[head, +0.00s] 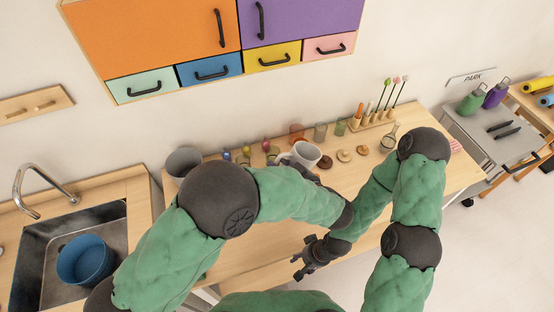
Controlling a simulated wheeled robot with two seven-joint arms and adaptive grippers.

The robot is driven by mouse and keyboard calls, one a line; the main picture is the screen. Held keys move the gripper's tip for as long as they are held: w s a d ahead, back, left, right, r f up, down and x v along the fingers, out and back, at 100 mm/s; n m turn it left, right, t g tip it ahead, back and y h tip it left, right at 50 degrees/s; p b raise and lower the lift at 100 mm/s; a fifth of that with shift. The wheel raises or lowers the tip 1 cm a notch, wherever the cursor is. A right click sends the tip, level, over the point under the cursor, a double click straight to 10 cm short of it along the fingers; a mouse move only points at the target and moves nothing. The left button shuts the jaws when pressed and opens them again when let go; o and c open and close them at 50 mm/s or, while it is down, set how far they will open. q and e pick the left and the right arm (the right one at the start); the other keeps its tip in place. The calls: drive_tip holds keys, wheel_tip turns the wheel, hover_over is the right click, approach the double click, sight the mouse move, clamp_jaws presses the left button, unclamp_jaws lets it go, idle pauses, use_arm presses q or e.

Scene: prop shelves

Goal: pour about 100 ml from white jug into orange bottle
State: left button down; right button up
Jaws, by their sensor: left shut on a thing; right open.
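The white jug (307,153) is over the back part of the wooden counter, its round mouth facing up toward the camera. My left gripper (291,163) is shut on it, mostly hidden behind my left forearm. An orange see-through vessel (297,131), which looks like the orange bottle, stands just behind the jug near the wall. Its lower part is partly hidden, and I cannot see the liquid level in either. My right gripper (299,264) is open and empty, low over the counter's front edge, apart from both.
Grey and green jars (320,132) stand right of the orange vessel, with round wooden lids (344,155) before them. A tool rack (372,122) and a flask (389,138) are farther right. A grey pot (184,161) stands left. The counter's front middle looks clear.

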use_arm(q)
drive_tip(key=a+f+n+b, duration=0.1)
drive_tip(key=b, duration=0.3)
drive_tip(key=a+f+n+h+b, duration=0.1)
drive_tip(key=b, duration=0.2)
drive_tip(key=shift+s+f+h+b, duration=0.1)
drive_tip(key=shift+s+h+b, duration=0.2)
drive_tip(key=shift+s+b, duration=0.05)
drive_tip(key=shift+a, duration=0.1)
drive_tip(key=shift+s+a+f+n+h, duration=0.25)
drive_tip(key=shift+a+f+n+h, duration=0.25)
drive_tip(key=shift+a+f+n, duration=0.2)
